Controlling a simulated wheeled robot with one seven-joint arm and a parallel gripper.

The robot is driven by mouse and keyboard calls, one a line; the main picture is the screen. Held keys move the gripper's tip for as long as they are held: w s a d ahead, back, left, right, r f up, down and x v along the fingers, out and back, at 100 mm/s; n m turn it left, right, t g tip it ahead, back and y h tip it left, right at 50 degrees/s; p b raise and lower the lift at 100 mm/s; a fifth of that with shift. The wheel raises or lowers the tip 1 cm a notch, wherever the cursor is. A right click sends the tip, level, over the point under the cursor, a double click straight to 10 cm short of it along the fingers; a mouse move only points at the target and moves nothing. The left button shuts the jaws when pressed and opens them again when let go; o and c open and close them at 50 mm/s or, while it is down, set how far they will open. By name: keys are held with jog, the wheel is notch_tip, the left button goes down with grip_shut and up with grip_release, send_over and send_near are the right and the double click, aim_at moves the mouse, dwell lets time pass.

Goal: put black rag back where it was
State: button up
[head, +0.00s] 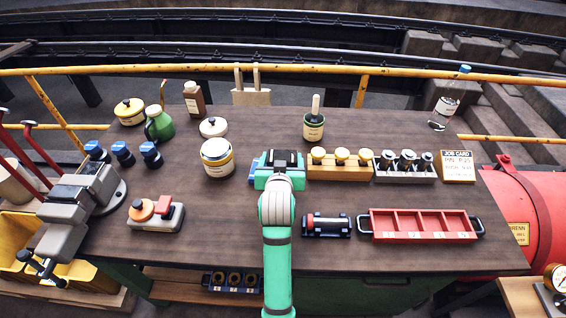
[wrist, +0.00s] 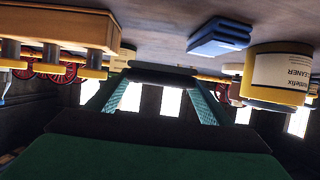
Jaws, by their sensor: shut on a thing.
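My gripper (head: 279,160) is over the middle of the table, its green fingers seen from behind. In the wrist view my gripper (wrist: 160,82) is shut on a dark, flat thing, the black rag (wrist: 163,76), which spans between the fingertips. In the head view the black rag (head: 288,157) shows only as a dark patch at the gripper, partly hidden by it. A folded blue rag (wrist: 222,36) lies on the table beside the gripper; in the head view a blue edge (head: 254,163) shows left of the gripper.
A cream tin (head: 217,158) stands left of the gripper. A wooden block with yellow knobs (head: 340,174) is close on the right. A red compartment tray (head: 419,237) and a black roller-like piece (head: 326,225) lie nearer. The table behind the gripper is mostly clear.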

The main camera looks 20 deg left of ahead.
jog(key=shift+s+f, duration=0.15)
jog(key=shift+f, duration=1.1)
jog(key=shift+f, duration=0.25)
jog(key=shift+f, duration=0.25)
jog(key=o, duration=1.1)
jog(key=shift+o, duration=0.2)
jog(key=shift+r, duration=0.65)
jog(key=v, duration=1.1)
jog(key=shift+s+d, duration=0.15)
jog(key=shift+s, duration=0.25)
